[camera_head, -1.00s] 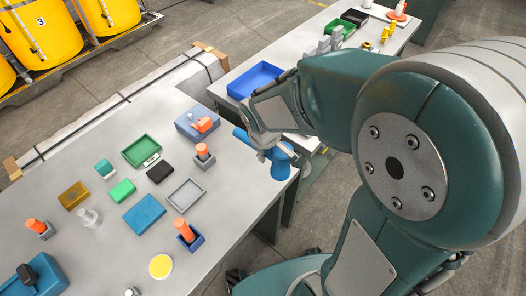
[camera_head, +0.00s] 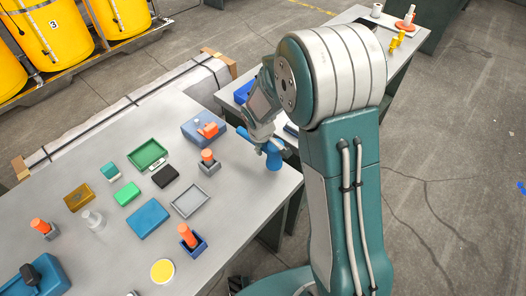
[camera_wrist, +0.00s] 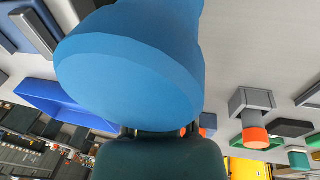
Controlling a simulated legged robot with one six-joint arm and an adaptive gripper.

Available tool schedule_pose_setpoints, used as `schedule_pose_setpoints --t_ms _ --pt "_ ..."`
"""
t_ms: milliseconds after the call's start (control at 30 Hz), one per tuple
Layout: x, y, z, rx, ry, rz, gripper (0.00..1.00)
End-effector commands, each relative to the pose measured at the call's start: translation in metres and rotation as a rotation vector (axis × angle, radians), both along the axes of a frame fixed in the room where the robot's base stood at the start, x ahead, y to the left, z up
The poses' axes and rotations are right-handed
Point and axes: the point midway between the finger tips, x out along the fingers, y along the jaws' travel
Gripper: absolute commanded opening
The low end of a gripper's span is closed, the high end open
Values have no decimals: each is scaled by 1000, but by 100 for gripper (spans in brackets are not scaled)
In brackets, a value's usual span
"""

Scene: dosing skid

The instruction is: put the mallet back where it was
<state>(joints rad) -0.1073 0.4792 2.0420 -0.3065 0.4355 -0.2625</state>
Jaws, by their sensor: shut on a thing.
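The blue mallet (camera_head: 274,160) is in my gripper (camera_head: 267,143), at the right edge of the near metal table in the head view. A thinner blue part sticks out to the left of the jaws. In the wrist view the mallet's broad round blue face (camera_wrist: 130,75) fills much of the picture, and my dark gripper shows below it. My jaws are shut on the mallet, but the grip itself is mostly hidden. I cannot tell whether the mallet touches the table.
An orange-handled piece in a grey holder (camera_head: 208,161) and a blue box (camera_head: 203,131) stand left of the mallet. A grey tray (camera_head: 190,202) and several small items fill the table. A blue bin (camera_head: 243,91) sits behind on another bench. Bare tabletop (camera_head: 240,195) lies by the right edge.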

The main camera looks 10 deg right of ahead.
Motion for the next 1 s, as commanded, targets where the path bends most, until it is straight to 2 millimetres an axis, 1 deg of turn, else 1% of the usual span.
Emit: schedule_pose_setpoints --t_ms 33,133,467,500,533,567,900,1000 --pt "-2 0 -10 -1 7 1 0" --pt "-2 0 -23 0 5 1 0" --pt "-2 0 -26 0 3 1 0" --pt "-2 0 -26 0 4 0 50" --pt "-2 0 -26 0 4 0 63" --pt "-2 0 -26 0 4 0 71" --pt "-2 0 -26 -1 4 -1 71" --pt "-2 0 -22 0 4 1 71"
